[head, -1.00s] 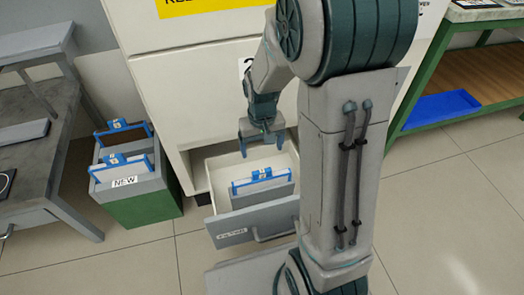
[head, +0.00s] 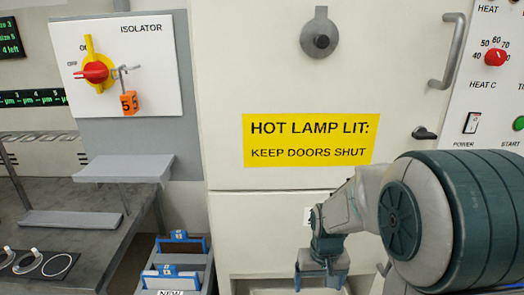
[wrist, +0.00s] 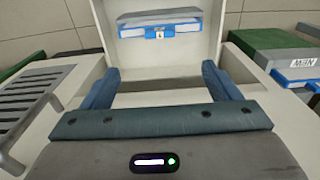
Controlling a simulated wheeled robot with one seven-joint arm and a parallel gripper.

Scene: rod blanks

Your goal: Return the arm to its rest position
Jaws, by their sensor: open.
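My gripper (head: 322,277) hangs low in front of the white cabinet in the head view, fingers pointing down. In the wrist view, my gripper (wrist: 160,86) shows its two blue-grey fingers wide apart with nothing between them. Beyond the fingers is an open white drawer (wrist: 210,55). A blue-framed filter (wrist: 160,32) stands in the drawer, apart from the fingers. In the head view only a sliver of the drawer shows at the bottom edge.
The white cabinet (head: 290,60) carries a yellow hot-lamp sign (head: 311,139). An isolator switch (head: 93,71) with an orange tag (head: 129,103) is at left. A bin (head: 203,276) of blue-framed filters stands beside a grey bench (head: 75,250).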

